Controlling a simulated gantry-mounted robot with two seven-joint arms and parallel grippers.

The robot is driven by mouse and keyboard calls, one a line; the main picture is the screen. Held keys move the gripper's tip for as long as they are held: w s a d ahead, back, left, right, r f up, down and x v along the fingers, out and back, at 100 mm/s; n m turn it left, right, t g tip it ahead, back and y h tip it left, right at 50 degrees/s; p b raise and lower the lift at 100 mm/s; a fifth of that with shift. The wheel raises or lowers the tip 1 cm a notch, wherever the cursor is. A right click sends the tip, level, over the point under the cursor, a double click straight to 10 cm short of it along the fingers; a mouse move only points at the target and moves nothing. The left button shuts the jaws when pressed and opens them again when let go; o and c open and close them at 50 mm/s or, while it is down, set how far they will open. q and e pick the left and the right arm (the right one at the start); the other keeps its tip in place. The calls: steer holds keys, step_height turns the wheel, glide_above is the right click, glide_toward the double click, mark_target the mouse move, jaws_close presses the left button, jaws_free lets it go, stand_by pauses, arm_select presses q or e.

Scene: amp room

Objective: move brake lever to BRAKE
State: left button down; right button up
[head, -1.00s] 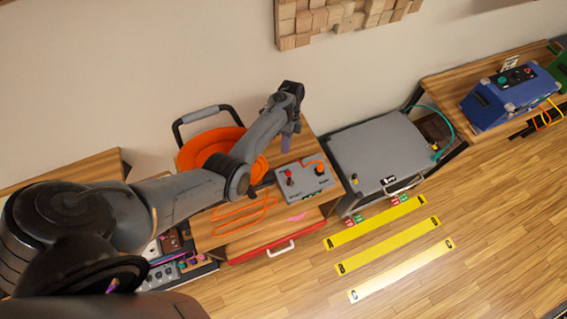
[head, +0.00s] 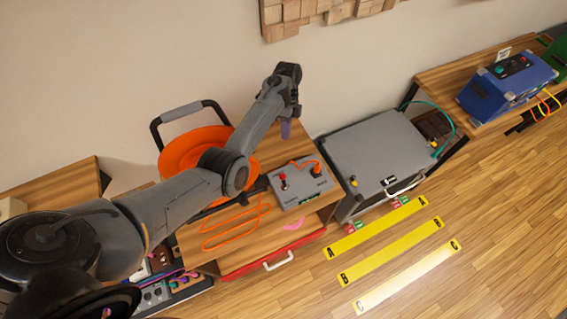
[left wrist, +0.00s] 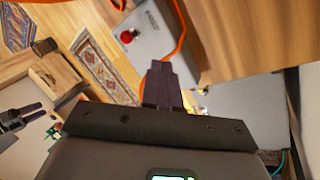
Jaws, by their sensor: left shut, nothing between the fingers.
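A grey control box (head: 312,192) stands on the wooden table beside the orange reel.
The orange reel (head: 180,155) and its black handle frame (head: 187,108) stand close left of my arm. Looped orange cable (head: 235,226) lies on the table. A grey cabinet (head: 375,150) stands right of the table. Floor with yellow strips (head: 390,252) is in front.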

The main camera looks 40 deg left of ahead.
mark_target(283, 180)
arm_select(q)
steer(key=shift+f, duration=0.1)
steer(key=s+d+f+p, duration=0.1)
steer(key=s+f, duration=0.1)
steer(key=s+d+f, duration=0.1)
steer(key=d+f, duration=0.1)
steer(key=f, duration=0.1)
steer(key=s+d+f+p, duration=0.1)
steer(key=s+f, duration=0.1)
steer(key=f, duration=0.1)
steer(key=shift+s+d+f+p, duration=0.15)
steer(key=shift+s+f+p, duration=0.05)
steer(key=shift+s+p, duration=0.15)
steer(key=shift+s+d, duration=0.35)
steer(key=shift+s, duration=0.15)
